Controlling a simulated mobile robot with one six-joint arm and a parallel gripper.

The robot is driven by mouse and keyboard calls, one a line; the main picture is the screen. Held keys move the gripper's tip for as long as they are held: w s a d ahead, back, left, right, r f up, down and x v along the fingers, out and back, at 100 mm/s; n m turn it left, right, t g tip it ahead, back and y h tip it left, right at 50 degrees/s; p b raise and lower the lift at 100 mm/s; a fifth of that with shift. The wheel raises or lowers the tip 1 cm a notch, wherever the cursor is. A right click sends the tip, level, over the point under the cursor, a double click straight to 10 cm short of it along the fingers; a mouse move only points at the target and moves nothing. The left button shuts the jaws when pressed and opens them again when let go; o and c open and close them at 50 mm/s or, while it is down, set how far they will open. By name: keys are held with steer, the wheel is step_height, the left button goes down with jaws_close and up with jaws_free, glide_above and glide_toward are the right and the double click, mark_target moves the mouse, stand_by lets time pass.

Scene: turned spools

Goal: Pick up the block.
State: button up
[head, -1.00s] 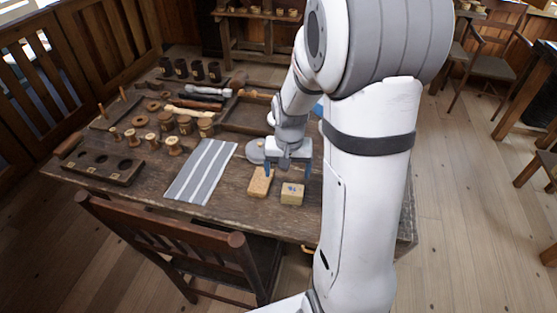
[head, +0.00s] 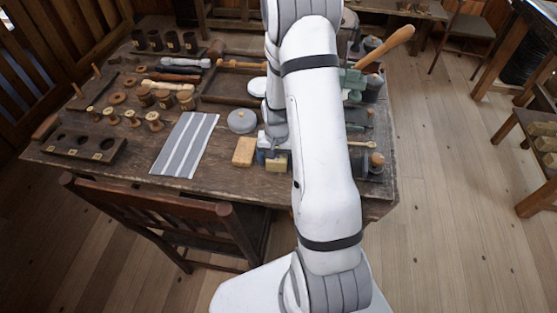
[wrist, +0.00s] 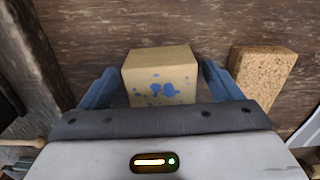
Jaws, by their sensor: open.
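The block (wrist: 160,78) is a small tan cuboid with blue marks on one face. In the wrist view it sits between the two blue-grey fingers of my gripper (wrist: 160,68), with a narrow gap on each side. The gripper is open. In the head view the block (head: 276,165) stands near the table's front edge, partly hidden by my gripper (head: 272,154) and arm. How far down the fingers reach beside it is hard to tell.
A speckled cork-like piece (wrist: 262,75) lies close beside the block; it also shows in the head view (head: 244,152). A striped cloth (head: 184,144), a round grey lid (head: 242,121) and several spools stand left on the wooden table (head: 215,178). A chair (head: 170,215) is in front.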

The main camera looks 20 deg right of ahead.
steer(key=shift+f, duration=0.3)
steer(key=shift+c, duration=0.2)
steer(key=c, duration=1.1)
